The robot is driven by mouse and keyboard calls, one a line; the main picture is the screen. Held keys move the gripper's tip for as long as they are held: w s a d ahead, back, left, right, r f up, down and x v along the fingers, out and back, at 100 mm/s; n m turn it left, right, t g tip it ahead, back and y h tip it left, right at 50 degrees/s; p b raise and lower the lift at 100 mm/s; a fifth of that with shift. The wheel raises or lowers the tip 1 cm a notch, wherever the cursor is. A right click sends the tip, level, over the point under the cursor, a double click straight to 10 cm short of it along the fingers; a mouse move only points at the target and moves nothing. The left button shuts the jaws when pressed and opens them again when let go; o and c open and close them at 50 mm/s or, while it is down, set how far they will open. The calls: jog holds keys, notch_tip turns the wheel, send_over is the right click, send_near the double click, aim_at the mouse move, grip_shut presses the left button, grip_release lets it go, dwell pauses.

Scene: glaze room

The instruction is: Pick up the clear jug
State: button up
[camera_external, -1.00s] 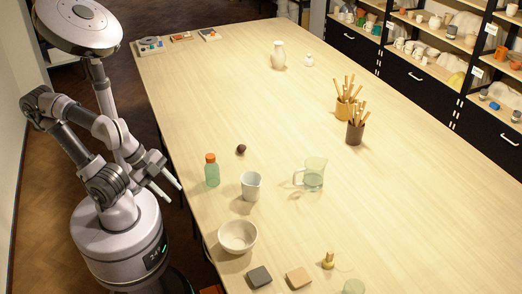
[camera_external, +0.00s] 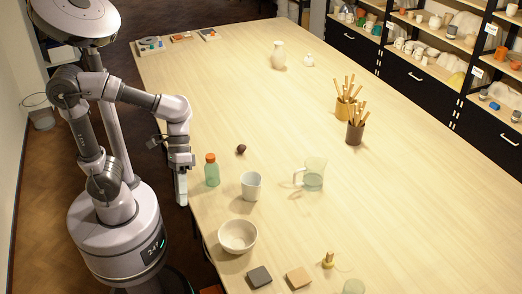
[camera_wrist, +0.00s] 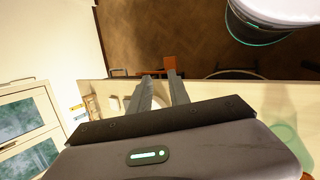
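The clear jug (camera_external: 315,173) stands upright on the table, right of the white cup, with its handle on the left side. It looks faintly green near the bottom. My gripper (camera_external: 182,198) points down at the table's left edge, left of the green bottle and well apart from the jug. The wrist view shows its two fingers (camera_wrist: 159,78) apart with nothing held between them. I cannot make out the jug in the wrist view.
A small dark ball (camera_external: 241,149) lies behind. The table (camera_external: 400,220) right of the jug is clear.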

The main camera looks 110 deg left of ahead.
jog(key=w+a+r+n+t+h+p, duration=0.25)
jog(key=w+a+n+t, duration=0.45)
jog(key=w+a+n, duration=0.4)
jog(key=s+a+n+t+y+p, duration=0.1)
jog(key=a+n+t+y, duration=0.45)
jog(key=a+n, duration=1.05)
jog(key=m+t+h, duration=0.1)
jog(key=m+t, duration=0.2)
send_near(295, 175)
jog(key=shift+g, duration=0.25)
jog(key=b+x, duration=0.2)
jog(key=x, duration=0.1)
jog(key=b+x, duration=0.2)
jog(key=x, duration=0.1)
jog(key=f+b+x, duration=0.1)
jog(key=b+x, duration=0.1)
jog(key=x, duration=0.1)
jog(key=shift+w+a+f+b, duration=0.1)
jog(key=shift+w+a+b, duration=0.1)
jog(key=shift+b, duration=0.2)
jog(key=shift+w+r, duration=0.2)
jog(key=shift+w, duration=0.05)
grip_shut()
